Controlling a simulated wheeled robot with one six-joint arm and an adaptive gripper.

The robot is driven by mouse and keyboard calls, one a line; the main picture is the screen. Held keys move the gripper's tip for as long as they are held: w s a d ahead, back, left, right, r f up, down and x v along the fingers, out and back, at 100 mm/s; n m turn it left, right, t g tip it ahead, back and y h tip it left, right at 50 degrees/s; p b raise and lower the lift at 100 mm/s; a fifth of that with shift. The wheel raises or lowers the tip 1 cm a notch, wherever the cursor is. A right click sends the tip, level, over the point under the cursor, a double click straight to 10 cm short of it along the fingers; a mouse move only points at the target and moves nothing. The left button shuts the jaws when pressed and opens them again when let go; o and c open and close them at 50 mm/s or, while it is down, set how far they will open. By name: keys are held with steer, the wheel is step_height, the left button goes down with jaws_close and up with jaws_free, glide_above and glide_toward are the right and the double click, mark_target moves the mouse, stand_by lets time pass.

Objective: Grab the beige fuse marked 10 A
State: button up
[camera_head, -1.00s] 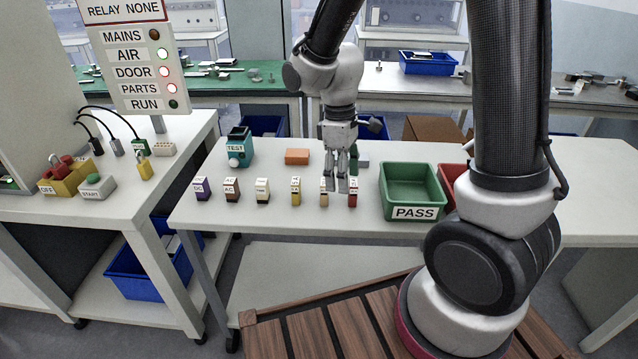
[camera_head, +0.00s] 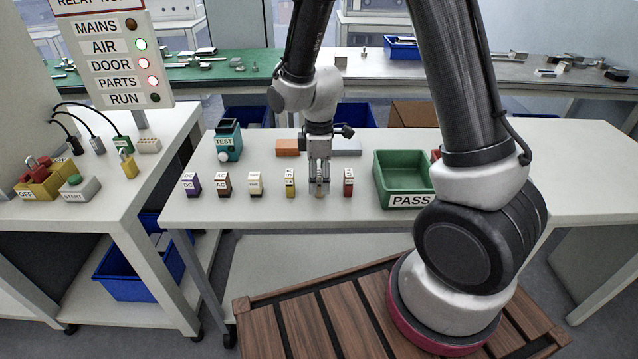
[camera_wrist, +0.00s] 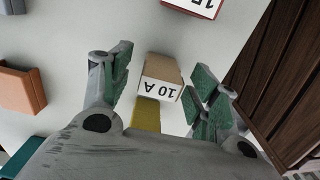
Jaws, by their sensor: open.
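The beige fuse, with a white label reading 10 A (camera_wrist: 161,90), stands between my gripper's two fingers in the wrist view. In the head view my gripper (camera_head: 319,190) points down over this fuse and hides most of it. My gripper (camera_wrist: 160,82) is open, one finger on each side of the fuse, with visible gaps. A yellow surface (camera_wrist: 146,115) shows just below the fuse in the wrist view, partly hidden by my gripper.
A yellow fuse (camera_head: 290,183) stands left and a red fuse (camera_head: 348,183) right in the row, with several others farther left. A green PASS bin (camera_head: 391,202) lies right. An orange block (camera_head: 288,147) and a teal TEST device (camera_head: 228,140) stand behind.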

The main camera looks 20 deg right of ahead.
steer(key=shift+f, duration=0.4)
steer(key=c, duration=1)
steer(key=shift+r, duration=0.1)
